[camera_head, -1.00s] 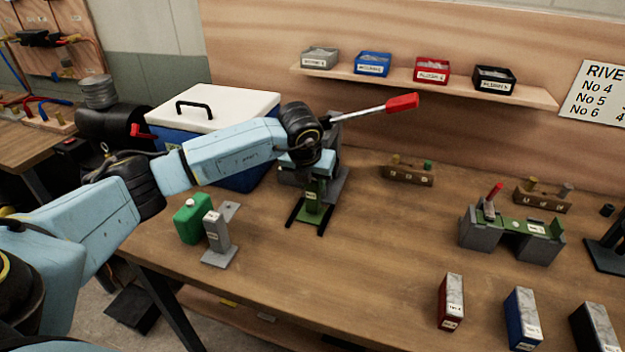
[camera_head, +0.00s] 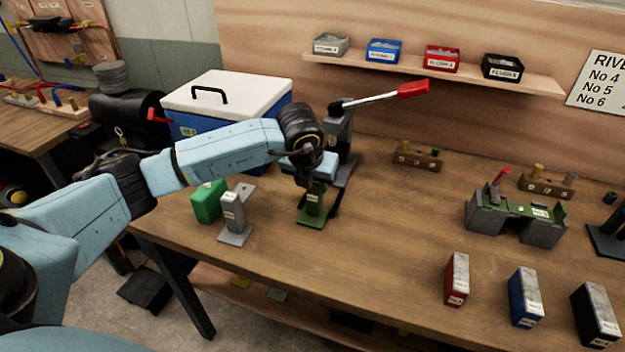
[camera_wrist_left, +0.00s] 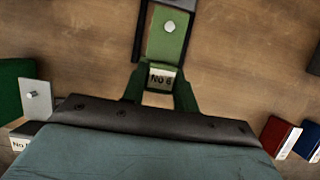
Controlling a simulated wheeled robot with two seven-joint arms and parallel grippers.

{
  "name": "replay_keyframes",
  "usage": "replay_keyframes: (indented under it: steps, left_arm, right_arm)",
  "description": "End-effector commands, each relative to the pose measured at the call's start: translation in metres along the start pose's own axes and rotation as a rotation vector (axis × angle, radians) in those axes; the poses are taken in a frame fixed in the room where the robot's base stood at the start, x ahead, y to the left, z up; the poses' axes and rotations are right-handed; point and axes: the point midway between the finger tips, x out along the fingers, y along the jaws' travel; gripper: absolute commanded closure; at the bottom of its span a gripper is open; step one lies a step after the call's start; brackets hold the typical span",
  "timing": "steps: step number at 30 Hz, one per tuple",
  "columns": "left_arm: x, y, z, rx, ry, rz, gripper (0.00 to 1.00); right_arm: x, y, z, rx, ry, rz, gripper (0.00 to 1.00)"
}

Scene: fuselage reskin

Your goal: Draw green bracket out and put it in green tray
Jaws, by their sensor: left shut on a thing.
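The green bracket (camera_head: 311,216) has a flat foot, an upright part and a white label. My right gripper is out of view.
A grey bracket (camera_head: 234,217) stands close beside the green box. A blue cooler (camera_head: 245,93) is behind my left arm. Red (camera_head: 457,279), blue (camera_head: 525,296) and black (camera_head: 594,315) boxes stand at the front right. The table's middle is clear.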

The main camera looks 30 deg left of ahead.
Motion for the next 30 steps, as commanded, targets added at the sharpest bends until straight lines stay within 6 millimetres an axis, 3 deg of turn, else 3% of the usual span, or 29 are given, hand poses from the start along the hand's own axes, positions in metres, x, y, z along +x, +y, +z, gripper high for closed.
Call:
replay_keyframes:
  steps: [5, 6, 12, 23, 30]
  left_arm:
    - [-0.001, 0.000, 0.001, 0.000, -0.003, -0.001, 1.00]
    - [-0.001, 0.000, 0.001, 0.000, -0.003, -0.001, 0.70]
    - [-0.001, 0.000, 0.001, 0.000, -0.002, -0.001, 0.46]
    - [-0.007, 0.000, 0.001, 0.001, -0.003, -0.002, 0.46]
    - [-0.052, 0.000, 0.002, 0.002, -0.006, -0.003, 0.46]
  right_arm:
    - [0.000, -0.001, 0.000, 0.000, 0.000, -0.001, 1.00]
    - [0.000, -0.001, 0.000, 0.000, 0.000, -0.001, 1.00]
    - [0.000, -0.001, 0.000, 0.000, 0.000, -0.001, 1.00]
    - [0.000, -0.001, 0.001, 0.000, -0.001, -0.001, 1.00]
    - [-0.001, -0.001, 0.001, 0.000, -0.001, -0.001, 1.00]
